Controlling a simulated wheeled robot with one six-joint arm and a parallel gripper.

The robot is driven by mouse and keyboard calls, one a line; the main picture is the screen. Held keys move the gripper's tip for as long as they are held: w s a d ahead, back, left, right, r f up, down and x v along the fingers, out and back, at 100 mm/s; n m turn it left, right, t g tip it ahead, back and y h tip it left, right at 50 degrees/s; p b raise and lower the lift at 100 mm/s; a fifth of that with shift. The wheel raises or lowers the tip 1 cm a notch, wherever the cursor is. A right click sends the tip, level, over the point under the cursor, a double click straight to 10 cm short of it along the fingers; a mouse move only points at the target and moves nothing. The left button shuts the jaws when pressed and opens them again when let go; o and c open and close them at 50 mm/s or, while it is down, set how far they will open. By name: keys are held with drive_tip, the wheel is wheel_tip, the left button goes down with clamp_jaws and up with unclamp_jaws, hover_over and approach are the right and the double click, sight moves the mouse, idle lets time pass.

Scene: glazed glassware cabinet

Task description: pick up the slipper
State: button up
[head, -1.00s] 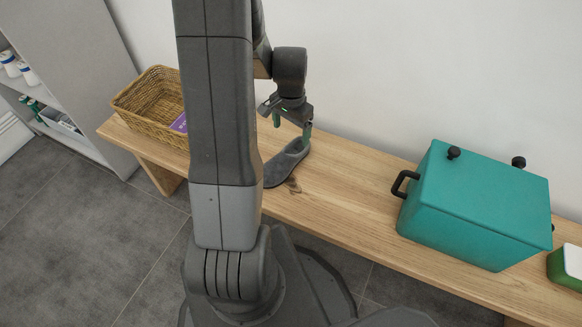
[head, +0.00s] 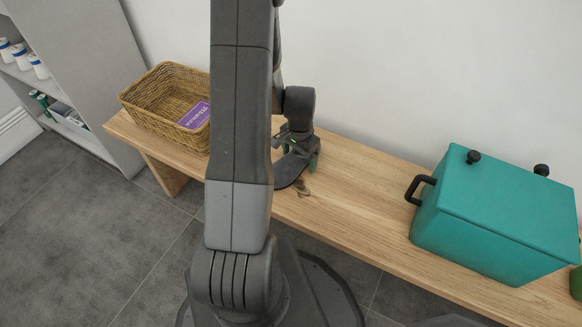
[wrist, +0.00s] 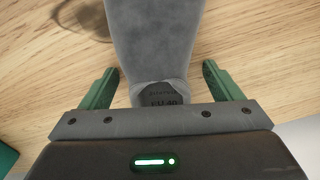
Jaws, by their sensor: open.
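The grey slipper (head: 290,170) lies on the wooden bench, partly hidden behind my arm and gripper in the head view. In the wrist view the slipper (wrist: 158,50) runs from the top edge down between the fingers, with a dark printed label inside near my palm. My gripper (wrist: 155,85) is open, with one green finger on each side of the slipper and a visible gap on both sides. In the head view my gripper (head: 299,160) is low over the bench at the slipper.
A wicker basket (head: 150,122) with a purple card (head: 196,116) stands on the bench to the left. A teal box (head: 490,225) with black knobs and a handle stands to the right. The bench (head: 350,195) is clear between slipper and box. A grey shelf unit (head: 95,60) stands far left.

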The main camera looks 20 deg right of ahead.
drive_tip(key=shift+r, duration=0.1)
drive_tip(key=c, duration=1.1)
